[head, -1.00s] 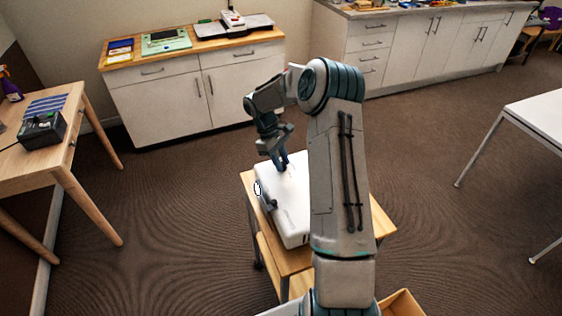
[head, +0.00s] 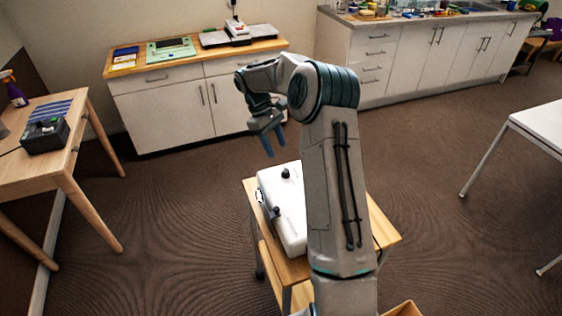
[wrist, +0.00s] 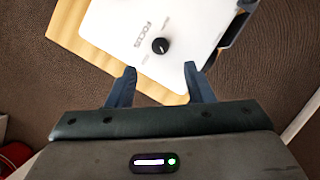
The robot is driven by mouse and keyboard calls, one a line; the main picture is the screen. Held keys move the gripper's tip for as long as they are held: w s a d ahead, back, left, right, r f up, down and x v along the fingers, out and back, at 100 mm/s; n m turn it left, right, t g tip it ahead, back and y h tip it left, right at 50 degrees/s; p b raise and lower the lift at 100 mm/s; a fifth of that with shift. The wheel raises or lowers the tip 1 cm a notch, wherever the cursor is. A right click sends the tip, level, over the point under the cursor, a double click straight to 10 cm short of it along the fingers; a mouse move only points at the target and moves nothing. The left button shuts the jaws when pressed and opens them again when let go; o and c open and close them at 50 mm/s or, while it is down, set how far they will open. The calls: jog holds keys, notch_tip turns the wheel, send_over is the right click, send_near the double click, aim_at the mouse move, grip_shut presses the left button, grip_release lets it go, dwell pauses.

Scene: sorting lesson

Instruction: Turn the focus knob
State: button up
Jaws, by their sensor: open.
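The focus knob (wrist: 160,45) is a small round black knob on a white device. The word FOCUS is printed beside it in the wrist view. In the head view the knob (head: 286,173) shows near the far end of the white device (head: 288,222), which lies on a small wooden cart (head: 384,232). My gripper (head: 275,147) is open and empty, above and beyond the far end of the device, apart from the knob. In the wrist view the two blue fingers of my gripper (wrist: 159,72) stand wide apart, with the knob showing ahead between them. My arm hides the right part of the device.
A dark part (head: 275,212) sticks out on the device's left side. A wooden table (head: 75,125) with a black box (head: 44,135) stands at left. A white cabinet (head: 160,112) stands behind, a white table (head: 540,125) at right. Brown floor lies free between them.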

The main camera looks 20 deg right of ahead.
jog(key=v, duration=0.4)
jog(key=shift+w+r, duration=0.15)
jog(key=shift+r, duration=0.25)
